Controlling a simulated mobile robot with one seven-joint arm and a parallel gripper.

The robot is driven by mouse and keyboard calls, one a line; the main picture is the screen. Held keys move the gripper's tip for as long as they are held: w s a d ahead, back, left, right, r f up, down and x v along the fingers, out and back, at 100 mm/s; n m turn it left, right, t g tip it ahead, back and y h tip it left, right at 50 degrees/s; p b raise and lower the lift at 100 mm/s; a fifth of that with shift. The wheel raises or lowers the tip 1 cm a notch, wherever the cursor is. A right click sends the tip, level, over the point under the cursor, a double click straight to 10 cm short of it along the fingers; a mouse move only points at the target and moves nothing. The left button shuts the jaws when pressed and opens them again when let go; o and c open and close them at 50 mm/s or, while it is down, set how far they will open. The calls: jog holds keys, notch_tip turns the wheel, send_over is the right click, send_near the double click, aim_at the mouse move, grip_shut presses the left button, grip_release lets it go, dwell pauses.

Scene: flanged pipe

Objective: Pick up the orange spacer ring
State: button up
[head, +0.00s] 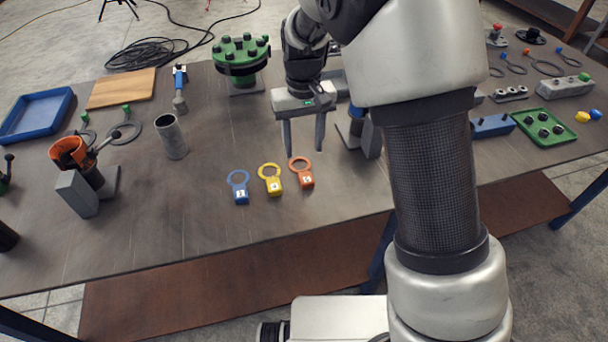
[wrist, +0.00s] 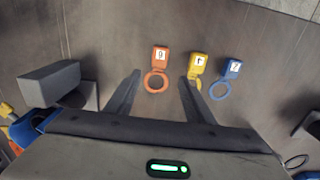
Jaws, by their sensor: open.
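The orange spacer ring (head: 301,172) lies flat on the grey table, a ring with a tab that bears a white label. It is the rightmost of three in the head view. In the wrist view the orange spacer ring (wrist: 157,72) lies ahead of my gripper, between the lines of the two fingers. My gripper (head: 304,150) points down with its fingers apart and nothing between them. It appears above the table, behind the ring in the head view. The fingers also show in the wrist view (wrist: 161,75).
A yellow spacer ring (head: 270,179) lies close beside the orange one, and a blue spacer ring (head: 238,186) beyond it. A grey block (head: 372,138) stands to the right of my gripper. The table in front of the rings is clear.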

aim_at(304, 172)
notch_tip(304, 172, down, 9)
jog(key=shift+w+d+b, duration=0.1)
jog(key=shift+b, duration=0.35)
jog(key=shift+c, duration=0.3)
jog(key=c, duration=1.1)
